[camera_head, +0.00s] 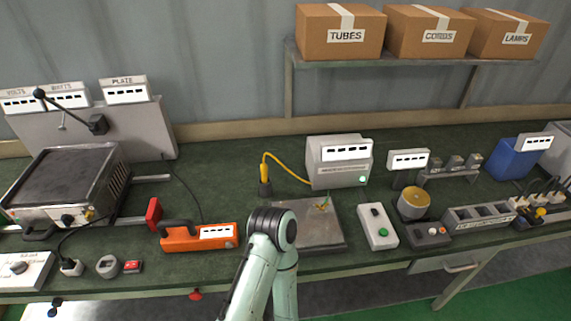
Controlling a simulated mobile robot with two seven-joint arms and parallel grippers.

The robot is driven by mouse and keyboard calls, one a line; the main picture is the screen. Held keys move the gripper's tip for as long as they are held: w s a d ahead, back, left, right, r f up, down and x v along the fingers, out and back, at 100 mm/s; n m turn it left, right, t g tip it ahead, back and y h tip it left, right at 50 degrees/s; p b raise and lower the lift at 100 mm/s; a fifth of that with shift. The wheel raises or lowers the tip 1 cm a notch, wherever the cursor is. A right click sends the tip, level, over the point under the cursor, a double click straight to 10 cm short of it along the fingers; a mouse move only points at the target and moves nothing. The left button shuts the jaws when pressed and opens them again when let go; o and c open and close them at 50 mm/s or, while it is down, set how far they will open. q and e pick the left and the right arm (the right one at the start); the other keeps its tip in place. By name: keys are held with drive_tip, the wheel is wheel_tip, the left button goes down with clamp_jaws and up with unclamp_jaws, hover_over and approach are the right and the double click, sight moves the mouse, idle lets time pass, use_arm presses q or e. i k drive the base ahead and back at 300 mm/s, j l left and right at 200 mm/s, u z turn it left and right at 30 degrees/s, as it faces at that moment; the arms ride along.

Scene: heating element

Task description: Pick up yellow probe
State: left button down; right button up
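The yellow probe (265,174) stands upright in a small dark holder (265,188) on the green workbench, left of the grey meter box (340,163). A yellow cable (288,168) arches from its top to that box. One of my pale green arms rises from the bottom edge in the middle, its dark joint in front of the bench, below the probe and apart from it in the picture. Neither gripper shows in this view, so I cannot see what they hold.
An orange tool (198,237) lies to the left. A control box (377,226) and a yellow-topped cylinder (413,202) stand right. A shelf (420,62) with cartons hangs behind.

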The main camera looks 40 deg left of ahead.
sight(263, 169)
drive_tip(key=u, duration=1.65)
drive_tip(key=k+j, duration=0.05)
